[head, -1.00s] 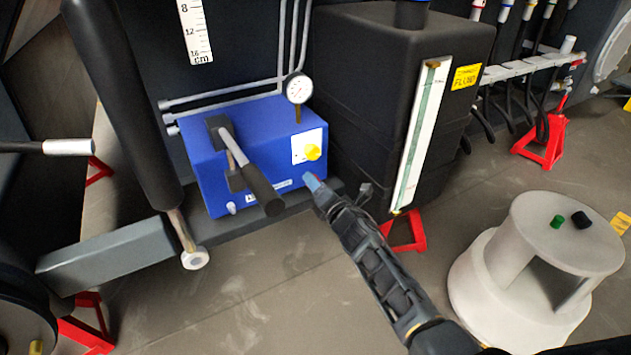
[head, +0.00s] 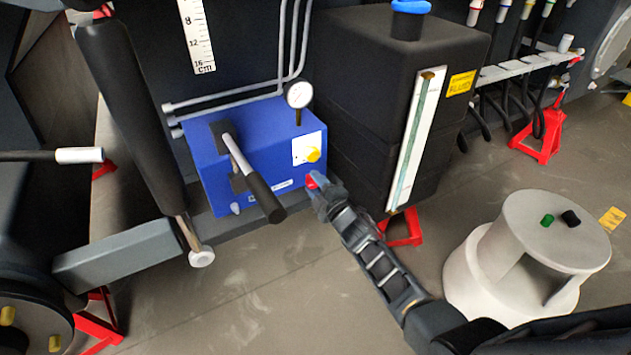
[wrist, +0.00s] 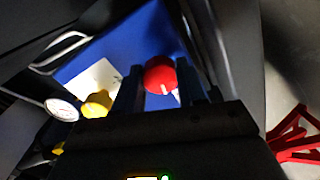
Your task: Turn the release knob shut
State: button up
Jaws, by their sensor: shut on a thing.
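The blue pump block (head: 200,165) stands on a dark beam. A red knob (head: 312,182), which I take for the release knob, is at the lower right of its front. The knob also shows in the wrist view (wrist: 159,75), with a white mark at its lower edge. My gripper (head: 318,181) reaches in from the lower right, its two fingers on either side of the red knob and shut on it. A yellow knob (head: 313,155) sits on a white plate just above; it is left of my fingers in the wrist view (wrist: 97,104).
A pump lever (head: 250,175) with a black grip sticks out left of the red knob. A dial gauge (head: 298,95) stands above. A black tank (head: 375,110) is close on the right. A white step stool (head: 480,265) stands on the floor at lower right.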

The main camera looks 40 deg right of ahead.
jog(key=m+p, duration=0.1)
jog(key=m, duration=0.3)
jog(key=shift+s+m, duration=0.1)
jog(key=shift+m, duration=0.2)
jog(key=m+p, duration=0.1)
jog(key=m, duration=0.2)
jog(key=shift+f+m, duration=0.1)
jog(key=shift+m, duration=0.2)
jog(key=m+p, duration=0.1)
jog(key=m, duration=0.2)
jog(key=shift+m, duration=2.2)
jog(key=o, duration=1.1)
jog(key=shift+c, duration=0.2)
jog(key=p+v, duration=0.3)
jog(key=v, duration=0.4)
jog(key=shift+s, duration=0.4)
